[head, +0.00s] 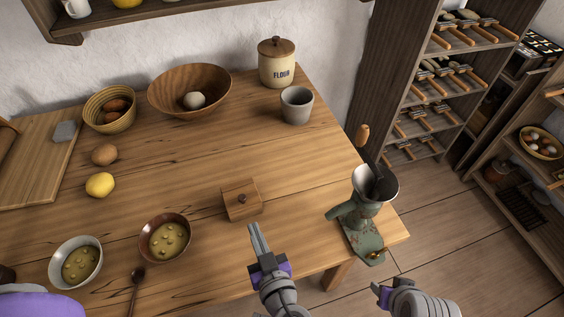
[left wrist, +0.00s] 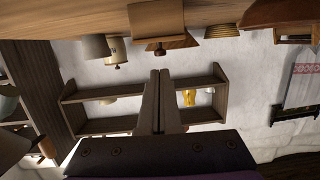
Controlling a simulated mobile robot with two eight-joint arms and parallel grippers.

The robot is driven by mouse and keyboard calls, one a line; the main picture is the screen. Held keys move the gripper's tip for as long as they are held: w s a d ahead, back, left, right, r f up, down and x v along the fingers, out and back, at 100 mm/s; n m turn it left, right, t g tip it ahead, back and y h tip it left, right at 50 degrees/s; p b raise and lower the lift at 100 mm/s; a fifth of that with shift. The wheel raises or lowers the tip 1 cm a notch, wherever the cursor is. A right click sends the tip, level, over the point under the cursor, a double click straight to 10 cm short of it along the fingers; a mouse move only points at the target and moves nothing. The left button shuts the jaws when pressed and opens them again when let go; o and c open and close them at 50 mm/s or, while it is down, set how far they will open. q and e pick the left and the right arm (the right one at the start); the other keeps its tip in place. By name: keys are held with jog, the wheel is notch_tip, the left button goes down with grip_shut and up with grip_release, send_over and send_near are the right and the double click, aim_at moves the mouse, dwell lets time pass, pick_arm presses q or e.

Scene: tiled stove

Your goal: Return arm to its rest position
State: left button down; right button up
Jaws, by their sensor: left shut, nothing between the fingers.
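My left gripper (head: 254,230) is at the front edge of the wooden table (head: 180,140), pointing away from me, just in front of a small wooden box with a knob (head: 241,200). Its two fingers are together with nothing between them. They also show shut in the left wrist view (left wrist: 158,80), where the scene appears upside down. My right gripper (head: 383,293) is at the lower right, off the table's front edge; its fingers cannot be made out.
A green grinder (head: 361,225) stands at the table's right corner, between and beyond my grippers. Two soup bowls (head: 165,237) (head: 76,262) and a spoon (head: 136,285) are left of my left gripper. A flour jar (head: 277,62), grey cup (head: 296,105) and wooden bowl (head: 187,88) stand farther back.

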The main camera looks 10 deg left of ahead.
pick_arm(q)
jog(key=shift+a, duration=0.1)
jog(key=a+g+p, duration=0.1)
jog(key=a+f+m+g+p, duration=0.1)
jog(key=a+m+g+h+p, duration=0.1)
jog(key=a+g, duration=0.1)
jog(key=shift+s+f, duration=0.15)
jog(key=shift+f, duration=0.1)
jog(key=a+m+g+h+p, duration=0.1)
jog(key=s+m+g+h+p, duration=0.1)
jog(key=g+p, duration=0.1)
jog(key=shift+s+a+h, duration=0.3)
jog(key=shift+a, duration=0.1)
notch_tip(320, 180, up, 7)
jog(key=d+m+h+p, duration=0.1)
jog(key=m+h+p, duration=0.1)
jog(key=h, duration=0.3)
jog(key=shift+s+d+m+p, duration=0.15)
jog(key=shift+d+m+p, duration=0.25)
jog(key=shift+p, duration=0.45)
